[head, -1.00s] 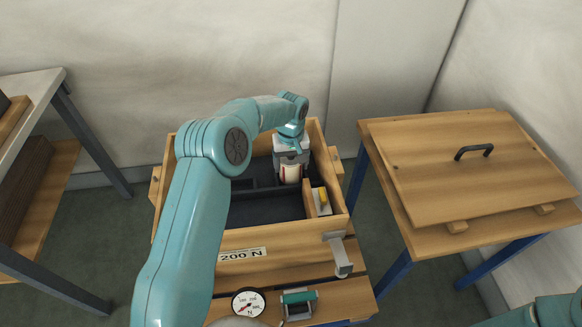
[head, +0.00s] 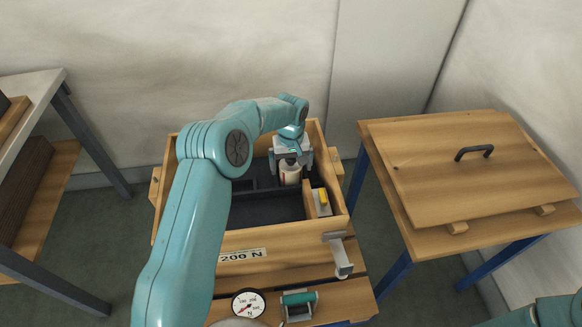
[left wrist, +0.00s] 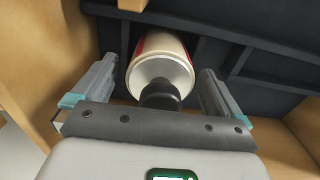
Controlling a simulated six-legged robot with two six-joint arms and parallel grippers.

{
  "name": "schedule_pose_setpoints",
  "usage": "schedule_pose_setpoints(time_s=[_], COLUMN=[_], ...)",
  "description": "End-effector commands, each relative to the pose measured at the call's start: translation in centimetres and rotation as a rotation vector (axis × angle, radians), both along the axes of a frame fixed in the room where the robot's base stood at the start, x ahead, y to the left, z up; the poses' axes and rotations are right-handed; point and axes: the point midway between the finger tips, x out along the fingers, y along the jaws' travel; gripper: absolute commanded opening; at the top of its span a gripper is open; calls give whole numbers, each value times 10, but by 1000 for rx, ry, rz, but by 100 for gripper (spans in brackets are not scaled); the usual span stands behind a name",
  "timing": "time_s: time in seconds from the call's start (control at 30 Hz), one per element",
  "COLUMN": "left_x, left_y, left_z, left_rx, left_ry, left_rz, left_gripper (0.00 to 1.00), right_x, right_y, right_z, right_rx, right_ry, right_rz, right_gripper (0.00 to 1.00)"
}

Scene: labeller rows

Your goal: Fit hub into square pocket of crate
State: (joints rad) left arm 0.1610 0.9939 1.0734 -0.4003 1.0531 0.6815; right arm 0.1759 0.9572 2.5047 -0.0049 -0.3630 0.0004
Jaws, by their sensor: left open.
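The hub, a cream cylinder with a red band and a dark stem (left wrist: 160,70), stands in the wooden crate (head: 185,243), in the far right part of its dark insert. It also shows in the head view (head: 290,176). My left gripper (head: 291,168) is open around it, with a finger on each side and gaps between the fingers and the hub in the left wrist view (left wrist: 160,88). Whether the hub is fully seated in its pocket is hidden. My right gripper is out of view; only a bit of my right arm shows at the lower right.
A yellow-topped piece (head: 323,197) sits in the crate's right side compartment. A round gauge (head: 249,303) and a green roller tool (head: 299,303) are in front. A table with a handled wooden lid (head: 470,165) stands right, and a shelf (head: 35,110) left.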

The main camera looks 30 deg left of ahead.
Motion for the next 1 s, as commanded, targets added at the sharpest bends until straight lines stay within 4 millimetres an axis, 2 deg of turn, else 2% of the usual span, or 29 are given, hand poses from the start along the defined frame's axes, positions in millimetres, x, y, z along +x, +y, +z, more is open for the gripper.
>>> schedule_pose_setpoints(time_s=[0.03, 0.2, 0.4, 0.6, 1.0], left_x=[1, 1, 1, 0, 0], left_y=[0, 0, 0, 0, 0], left_z=[13, 55, 91, 104, 104], left_rx=[1, 0, 0, 0, 0], left_ry=[-6, -5, -4, -1, -1], left_rz=[0, 1, -1, -1, 0], left_gripper=[100, 100, 100, 100, 100], right_x=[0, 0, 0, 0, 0], right_y=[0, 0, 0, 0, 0], right_z=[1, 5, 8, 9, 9], right_rx=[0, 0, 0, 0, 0], right_ry=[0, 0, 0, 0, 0], right_rz=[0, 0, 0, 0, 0], right_gripper=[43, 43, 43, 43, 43])
